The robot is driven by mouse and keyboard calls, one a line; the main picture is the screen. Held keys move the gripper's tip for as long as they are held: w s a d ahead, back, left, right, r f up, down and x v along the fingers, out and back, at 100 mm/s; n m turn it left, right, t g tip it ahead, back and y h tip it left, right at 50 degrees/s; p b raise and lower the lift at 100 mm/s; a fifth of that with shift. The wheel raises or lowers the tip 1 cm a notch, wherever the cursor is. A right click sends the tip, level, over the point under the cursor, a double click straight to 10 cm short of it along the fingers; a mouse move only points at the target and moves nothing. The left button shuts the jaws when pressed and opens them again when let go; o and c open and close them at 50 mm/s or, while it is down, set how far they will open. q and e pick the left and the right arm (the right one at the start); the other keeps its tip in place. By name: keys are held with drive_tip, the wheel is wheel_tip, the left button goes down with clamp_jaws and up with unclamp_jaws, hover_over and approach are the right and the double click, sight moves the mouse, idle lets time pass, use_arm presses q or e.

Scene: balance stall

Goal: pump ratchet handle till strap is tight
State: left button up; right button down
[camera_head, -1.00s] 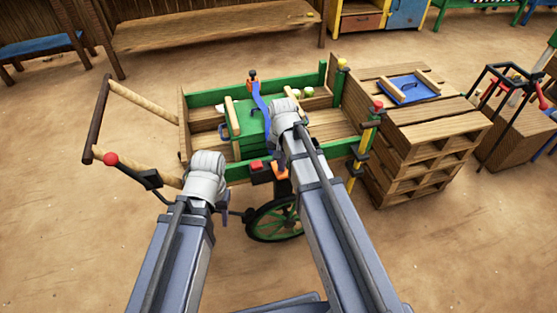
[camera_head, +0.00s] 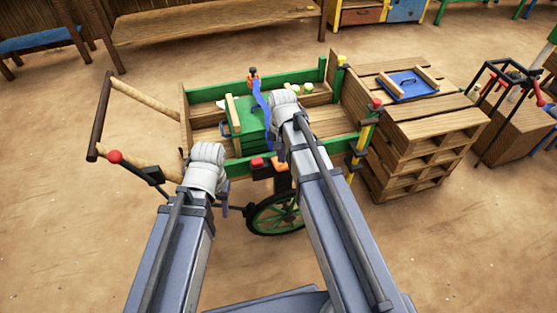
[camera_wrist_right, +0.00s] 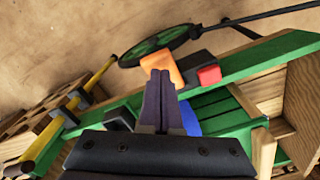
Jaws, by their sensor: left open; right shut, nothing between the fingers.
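The ratchet (camera_head: 263,172), a dark block with a red part (camera_head: 257,162), sits on the near green rail of the cart. Its orange handle (camera_head: 279,164) is beside it, and this handle also shows in the right wrist view (camera_wrist_right: 160,64). A blue strap (camera_head: 262,103) runs from the far rail over a green chest (camera_head: 252,123). My right gripper (camera_head: 281,155) is shut and empty, its fingertips (camera_wrist_right: 160,74) at the orange handle; whether they touch it I cannot tell. My left gripper (camera_head: 224,206) is open and empty, low in front of the cart's near side; its fingers are partly hidden.
A lever with a red knob (camera_head: 115,156) sticks out left of the cart, near my left arm. The cart's wheel (camera_head: 276,214) is below the near rail. A stack of wooden pallets (camera_head: 420,140) stands close on the right. Bare ground lies in front.

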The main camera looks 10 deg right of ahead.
sight(281, 165)
drive_tip(key=shift+f, duration=0.1)
drive_tip(key=shift+f+b, duration=2.8)
drive_tip(key=shift+b, duration=0.1)
wheel_tip(281, 165, up, 6)
drive_tip(key=p, duration=0.6)
drive_tip(key=shift+f, duration=0.15)
drive_tip(key=shift+f+b, duration=2.9)
drive_tip(key=shift+b, duration=0.2)
drive_tip(key=shift+r+p, duration=2.95)
drive_tip(key=shift+p, duration=0.05)
